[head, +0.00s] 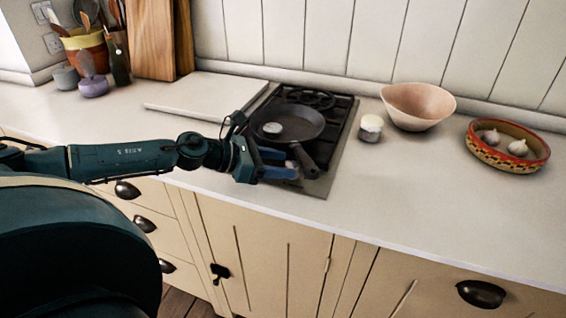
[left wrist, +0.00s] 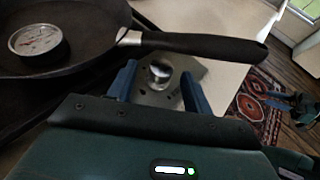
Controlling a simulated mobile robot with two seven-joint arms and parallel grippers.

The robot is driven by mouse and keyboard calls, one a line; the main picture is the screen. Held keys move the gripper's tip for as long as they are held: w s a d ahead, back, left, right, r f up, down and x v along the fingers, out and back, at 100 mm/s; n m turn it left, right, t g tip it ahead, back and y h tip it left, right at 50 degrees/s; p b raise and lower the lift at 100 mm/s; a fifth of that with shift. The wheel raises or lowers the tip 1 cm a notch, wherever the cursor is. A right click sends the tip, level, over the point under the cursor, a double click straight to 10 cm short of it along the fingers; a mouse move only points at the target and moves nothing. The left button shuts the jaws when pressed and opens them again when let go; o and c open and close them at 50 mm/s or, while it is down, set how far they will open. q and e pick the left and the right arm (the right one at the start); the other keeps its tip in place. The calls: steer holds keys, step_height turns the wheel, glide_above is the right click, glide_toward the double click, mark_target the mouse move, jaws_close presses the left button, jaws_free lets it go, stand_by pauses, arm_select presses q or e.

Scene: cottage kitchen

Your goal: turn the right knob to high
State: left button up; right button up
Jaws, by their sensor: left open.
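The gas hob (head: 342,130) is set in the counter, with a metal control strip (head: 318,187) at its front. My left gripper (head: 284,166) is over that strip, beside the pan handle, with its blue fingers apart. In the left wrist view, a shiny metal knob (left wrist: 160,74) on the strip shows between the open fingers (left wrist: 158,88). I cannot tell which knob it is or its exact setting. The head view hides the knobs behind my gripper and the pan handle. My right gripper is not in view.
A small jar (head: 370,128), a pink bowl (head: 418,106) and a garlic dish (head: 508,148) stand right. The front right counter is clear.

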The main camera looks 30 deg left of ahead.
arm_select(q)
steer(key=shift+w+d, duration=0.3)
steer(key=shift+d, duration=0.05)
steer(key=shift+w+f, duration=0.1)
steer(key=shift+f, duration=0.05)
steer(key=shift+c, duration=0.4)
